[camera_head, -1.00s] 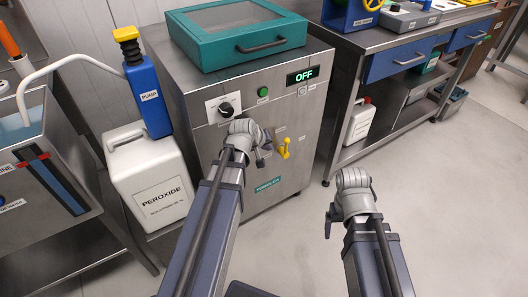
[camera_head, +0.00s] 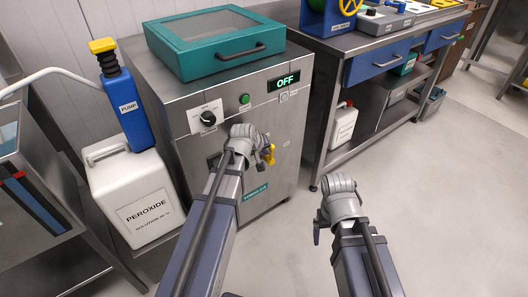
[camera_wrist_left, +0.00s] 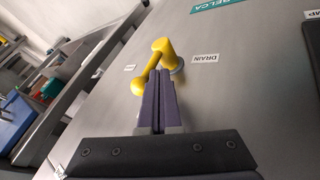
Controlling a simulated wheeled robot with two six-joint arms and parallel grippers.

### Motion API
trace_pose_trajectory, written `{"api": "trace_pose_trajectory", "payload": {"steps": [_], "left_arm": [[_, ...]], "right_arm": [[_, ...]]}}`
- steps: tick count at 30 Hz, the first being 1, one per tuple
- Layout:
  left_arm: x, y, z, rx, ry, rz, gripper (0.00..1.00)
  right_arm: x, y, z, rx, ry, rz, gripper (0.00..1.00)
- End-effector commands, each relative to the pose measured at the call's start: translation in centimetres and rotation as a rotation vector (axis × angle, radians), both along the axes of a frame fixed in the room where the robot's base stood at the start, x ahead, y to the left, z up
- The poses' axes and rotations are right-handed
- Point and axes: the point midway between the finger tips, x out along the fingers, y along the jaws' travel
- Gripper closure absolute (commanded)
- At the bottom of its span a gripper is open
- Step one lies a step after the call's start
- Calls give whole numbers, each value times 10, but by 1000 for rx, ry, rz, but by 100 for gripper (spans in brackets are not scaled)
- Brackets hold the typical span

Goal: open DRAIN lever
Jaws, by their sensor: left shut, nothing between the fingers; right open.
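The yellow DRAIN lever (camera_head: 271,156) sits on the front of the steel machine. In the left wrist view the lever (camera_wrist_left: 162,47) is bent, with a round knob at its end, beside a white DRAIN label (camera_wrist_left: 205,58). My left gripper (camera_wrist_left: 158,76) is shut and empty. Its fingertips are right by the lever, with the knob to their left in that view; I cannot tell whether they touch. In the head view, my left wrist partly hides the lever. My right gripper (camera_head: 318,228) is open and empty, over the floor, away from the machine.
The machine (camera_head: 240,110) carries a teal-lidded box (camera_head: 215,60), a black knob (camera_head: 208,118), a green button (camera_head: 245,99) and an OFF display (camera_head: 286,82). A white peroxide canister (camera_head: 140,190) stands to its left.

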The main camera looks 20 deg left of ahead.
Motion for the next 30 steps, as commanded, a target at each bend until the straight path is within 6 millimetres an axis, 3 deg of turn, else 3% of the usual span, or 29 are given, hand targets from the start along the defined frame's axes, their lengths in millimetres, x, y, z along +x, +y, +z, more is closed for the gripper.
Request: {"api": "trace_pose_trajectory", "payload": {"steps": [17,30], "left_arm": [[11,-7,6,80,103,-4,100],[39,-27,8,302,386,-5,100]], "right_arm": [[0,0,20,-2,0,-4,12],[0,0,41,1,2,-5,12]]}}
